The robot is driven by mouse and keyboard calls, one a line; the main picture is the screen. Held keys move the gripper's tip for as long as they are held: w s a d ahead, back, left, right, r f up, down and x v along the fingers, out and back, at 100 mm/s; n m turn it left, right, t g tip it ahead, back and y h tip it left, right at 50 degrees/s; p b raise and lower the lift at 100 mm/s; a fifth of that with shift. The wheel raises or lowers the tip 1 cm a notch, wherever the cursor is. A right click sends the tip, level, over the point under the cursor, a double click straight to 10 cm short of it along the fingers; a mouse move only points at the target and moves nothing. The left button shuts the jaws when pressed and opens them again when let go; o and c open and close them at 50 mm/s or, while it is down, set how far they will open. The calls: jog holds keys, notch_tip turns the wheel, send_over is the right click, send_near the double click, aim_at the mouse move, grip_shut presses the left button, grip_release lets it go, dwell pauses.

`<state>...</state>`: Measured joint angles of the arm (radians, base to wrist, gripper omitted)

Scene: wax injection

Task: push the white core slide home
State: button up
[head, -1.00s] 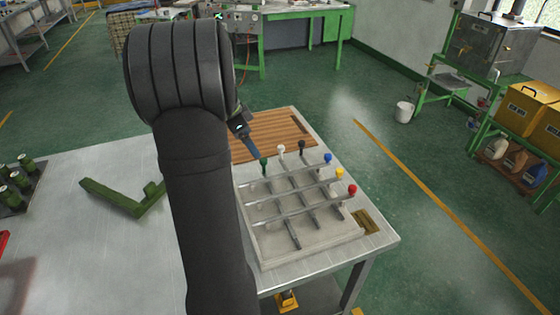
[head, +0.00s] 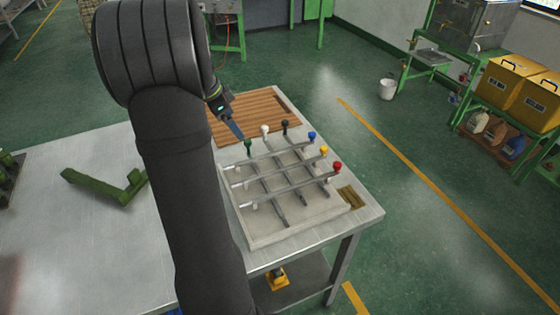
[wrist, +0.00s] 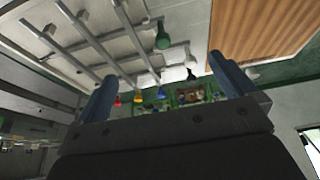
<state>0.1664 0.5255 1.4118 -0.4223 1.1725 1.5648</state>
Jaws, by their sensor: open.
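The white core slide is a rod in the pale mould block (head: 262,232), with a white knob (head: 265,130) standing at the block's far edge. The knob sits between a green knob (head: 248,145) and a black knob (head: 285,125). My gripper (head: 238,131) points down beside the green knob, left of the white one; contact cannot be told. In the wrist view my gripper (wrist: 162,68) has its two fingers wide apart with nothing held. The green (wrist: 162,38) and black (wrist: 191,74) knobs show beyond the fingers there; the white knob is hard to make out.
Blue (head: 312,136), yellow (head: 323,150) and red (head: 337,167) knobs line the block's right side. A slatted wooden board (head: 255,113) lies behind the block. A green angled bracket (head: 103,188) lies left on the metal table (head: 95,255), with free room around it.

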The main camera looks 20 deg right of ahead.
jog(key=shift+d, duration=0.1)
jog(key=c, duration=0.6)
jog(key=shift+d+n, duration=0.15)
jog(key=shift+n, duration=0.15)
jog(key=c, duration=0.3)
jog(key=shift+d+r+n, duration=0.1)
jog(key=shift+d+n, duration=0.25)
jog(key=shift+n, duration=0.05)
jog(key=c, duration=0.3)
jog(key=n+t+y, duration=0.2)
jog(key=n+t, duration=0.1)
jog(key=n, duration=0.6)
send_near(265, 127)
jog(key=shift+t, duration=0.3)
jog(key=x, duration=0.8)
jog(key=shift+s, duration=0.2)
